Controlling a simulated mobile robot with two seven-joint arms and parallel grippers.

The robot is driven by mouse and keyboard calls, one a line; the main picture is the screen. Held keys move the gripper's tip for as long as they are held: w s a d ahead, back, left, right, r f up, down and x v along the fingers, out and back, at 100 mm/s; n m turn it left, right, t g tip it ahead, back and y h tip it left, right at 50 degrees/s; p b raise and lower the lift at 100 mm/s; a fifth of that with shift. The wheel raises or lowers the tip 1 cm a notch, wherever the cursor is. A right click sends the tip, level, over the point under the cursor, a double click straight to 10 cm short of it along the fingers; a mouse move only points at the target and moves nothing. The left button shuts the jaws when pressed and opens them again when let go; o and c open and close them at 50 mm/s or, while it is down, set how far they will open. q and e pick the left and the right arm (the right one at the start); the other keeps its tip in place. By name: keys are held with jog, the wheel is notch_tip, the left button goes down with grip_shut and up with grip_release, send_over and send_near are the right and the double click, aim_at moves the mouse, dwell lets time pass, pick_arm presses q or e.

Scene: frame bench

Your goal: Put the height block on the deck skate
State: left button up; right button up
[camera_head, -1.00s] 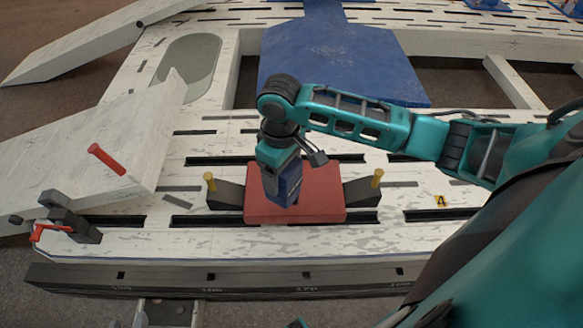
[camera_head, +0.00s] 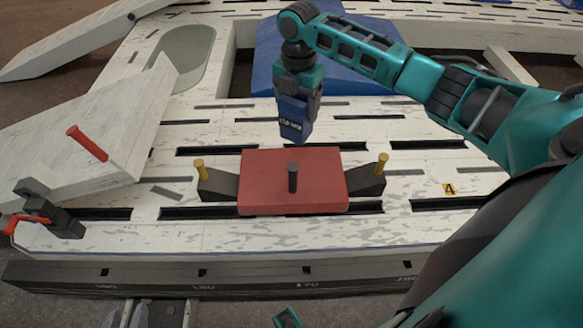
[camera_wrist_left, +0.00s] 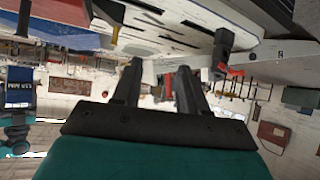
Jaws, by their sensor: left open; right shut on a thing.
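The height block, a blue block with a white label (camera_head: 295,122), hangs from my right gripper (camera_head: 297,98), which is shut on it. It is behind the red plate in the head view and appears clear of it; its exact height is hard to judge. The deck skate appears to be this red plate (camera_head: 265,190), flat on the white deck with a dark upright post at its middle. The block also shows upside down in the left wrist view (camera_wrist_left: 19,90). My left gripper (camera_wrist_left: 158,80) is open and empty there; its fingers are not clear in the head view.
Dark wedges with yellow pins (camera_head: 200,172) flank the red plate. A clamp with a red handle (camera_head: 55,215) sits at the deck's left edge. A white angled panel (camera_head: 110,120) stands left. A blue plate (camera_head: 345,65) lies behind. The slotted deck around the red plate is mostly clear.

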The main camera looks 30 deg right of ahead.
jog(key=w+d+n+b, duration=0.2)
jog(key=d+n, duration=0.2)
jog(key=n, duration=0.2)
jog(key=f+b, duration=0.3)
jog(key=f, duration=0.7)
jog(key=f+b, duration=0.4)
jog(key=f, duration=0.5)
jog(key=shift+w+a+f, duration=0.15)
jog(key=shift+w+f, duration=0.05)
jog(key=shift+f, duration=0.15)
pick_arm(q)
notch_tip(320, 180, down, 6)
jog(key=w+d, duration=0.1)
jog(key=d, duration=0.1)
jog(key=shift+r+h, duration=0.15)
jog(key=shift+h, duration=0.25)
pick_arm(e)
jog(key=o, duration=1.8)
jog(key=shift+f, duration=0.15)
pick_arm(q)
jog(key=r+p, duration=0.1)
jog(key=p, duration=0.1)
jog(key=a+r+p, duration=0.1)
jog(key=p, duration=0.1)
jog(key=shift+s+a+y+p, duration=0.25)
jog(key=shift+y+p, duration=0.05)
pick_arm(e)
notch_tip(320, 180, up, 12)
jog(key=shift+r, duration=0.2)
